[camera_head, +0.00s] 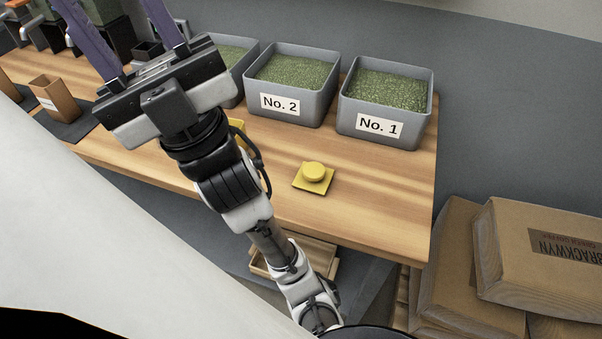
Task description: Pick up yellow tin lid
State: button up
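The yellow tin lid (314,179) lies on the wooden bench near its right end, in front of the bins. It is a flat square plate with a raised round knob (314,171) on top. My gripper (122,30) is at the upper left, well apart from the lid. Its two purple fingers are spread wide, and nothing shows between them except the background. Another yellow thing (237,124) shows partly behind my arm; most of it is hidden, and I cannot tell its full shape.
Grey bins of green beans, labelled No. 2 (280,104) and No. 1 (380,126), stand behind the lid; a third is partly hidden. A brown box (55,98) stands at left. Cardboard boxes (545,250) are stacked right of the bench (390,190). Bare wood surrounds the lid.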

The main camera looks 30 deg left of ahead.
aim_at(314, 176)
jog(key=k+j, duration=0.1)
jog(key=j, duration=0.2)
jog(key=k+j, duration=0.1)
jog(key=j, duration=0.2)
jog(key=k+j, duration=0.1)
jog(key=j, duration=0.2)
jog(key=i+j, duration=0.25)
jog(key=j, duration=0.2)
